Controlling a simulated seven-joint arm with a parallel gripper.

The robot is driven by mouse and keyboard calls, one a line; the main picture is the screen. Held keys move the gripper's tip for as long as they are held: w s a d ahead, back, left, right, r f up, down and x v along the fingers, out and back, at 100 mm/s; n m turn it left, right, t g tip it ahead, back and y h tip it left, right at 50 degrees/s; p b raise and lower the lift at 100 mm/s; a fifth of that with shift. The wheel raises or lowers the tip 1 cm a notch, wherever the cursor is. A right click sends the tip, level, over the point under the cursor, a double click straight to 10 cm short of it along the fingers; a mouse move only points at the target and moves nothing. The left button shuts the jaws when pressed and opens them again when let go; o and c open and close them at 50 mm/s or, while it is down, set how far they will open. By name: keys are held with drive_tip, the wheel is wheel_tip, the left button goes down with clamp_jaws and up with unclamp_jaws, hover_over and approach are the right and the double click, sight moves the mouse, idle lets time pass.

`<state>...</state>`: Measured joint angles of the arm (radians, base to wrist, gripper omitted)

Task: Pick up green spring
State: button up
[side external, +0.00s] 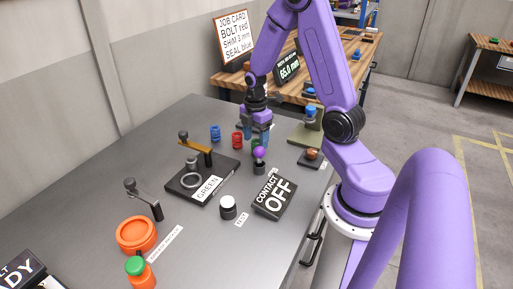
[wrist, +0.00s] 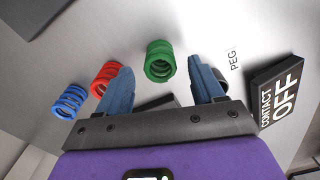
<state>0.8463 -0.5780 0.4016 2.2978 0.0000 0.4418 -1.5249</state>
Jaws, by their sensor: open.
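The green spring (wrist: 160,61) stands on the grey table, seen from above in the wrist view between my two blue fingertips. In the side view only a sliver of the green spring (side external: 256,144) shows, mostly hidden by my gripper and a purple-topped peg. My gripper (side external: 257,136) is open, pointing down over the spring; its spread fingers also show in the wrist view (wrist: 160,66). I cannot tell how far the fingertips are above the spring. Nothing is held.
A red spring (wrist: 106,78) stands close to the left finger, with a blue spring (wrist: 70,102) beyond it. The purple-topped peg (side external: 259,154) is just in front of my gripper. The "CONTACT OFF" box (side external: 274,197) and the "GREEN" fixture (side external: 220,187) are nearby.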

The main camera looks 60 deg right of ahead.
sight(256, 141)
drive_tip(key=shift+f, duration=1.75)
drive_tip(key=c, duration=1.2)
drive_tip(key=shift+r, duration=0.1)
